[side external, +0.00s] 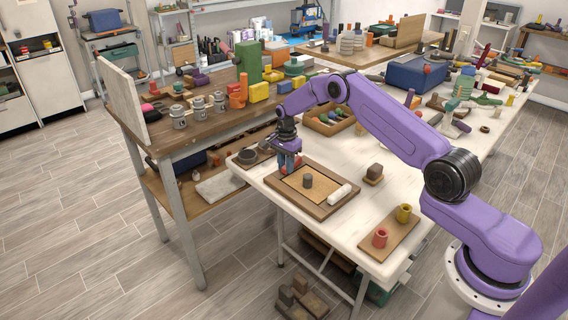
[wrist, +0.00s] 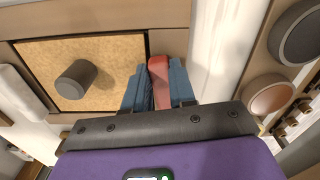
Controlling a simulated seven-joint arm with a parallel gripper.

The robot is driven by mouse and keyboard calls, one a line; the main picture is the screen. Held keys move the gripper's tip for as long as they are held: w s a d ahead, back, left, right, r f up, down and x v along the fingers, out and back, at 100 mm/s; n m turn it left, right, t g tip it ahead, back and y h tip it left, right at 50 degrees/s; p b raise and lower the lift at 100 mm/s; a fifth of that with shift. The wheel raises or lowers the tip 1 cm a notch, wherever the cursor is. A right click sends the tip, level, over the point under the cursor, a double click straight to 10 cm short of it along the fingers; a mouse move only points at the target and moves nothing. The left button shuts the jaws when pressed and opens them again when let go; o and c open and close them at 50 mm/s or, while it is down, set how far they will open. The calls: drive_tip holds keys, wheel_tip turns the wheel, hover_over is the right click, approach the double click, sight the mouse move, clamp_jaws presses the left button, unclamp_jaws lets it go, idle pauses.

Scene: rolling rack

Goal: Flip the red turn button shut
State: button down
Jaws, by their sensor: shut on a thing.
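The red turn button (wrist: 158,70) sits on the wooden frame (wrist: 100,27) beside the cork-coloured panel (wrist: 110,55), with its long side pointing away from me in the wrist view. My gripper (wrist: 159,92) is shut on it, one blue finger on each side. Its near end is hidden between the fingers. The panel carries a dark grey round knob (wrist: 76,79). In the side view my gripper (side external: 289,166) points down at the far left end of the frame (side external: 318,210), and the knob (side external: 308,181) stands to its right.
A white cylinder (side external: 340,194) lies at the frame's right end. A board with a dark disc (side external: 247,157) is close left of my gripper. A small block (side external: 374,171) and a board with red and yellow cups (side external: 381,237) stand to the right, with bare white tabletop between.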

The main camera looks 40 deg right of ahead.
drive_tip(key=s+n, duration=0.1)
drive_tip(key=n, duration=0.1)
drive_tip(key=s+d+n, duration=0.1)
drive_tip(key=s+n, duration=0.1)
drive_tip(key=n, duration=0.1)
drive_tip(key=shift+s+d+n, duration=0.35)
drive_tip(key=shift+n, duration=0.45)
drive_tip(key=shift+s+d+n, duration=0.35)
drive_tip(key=shift+n, duration=0.45)
drive_tip(key=c, duration=0.9)
unclamp_jaws()
drive_tip(key=shift+r, duration=0.1)
wheel_tip(320, 180, up, 17)
drive_tip(key=shift+r, duration=0.15)
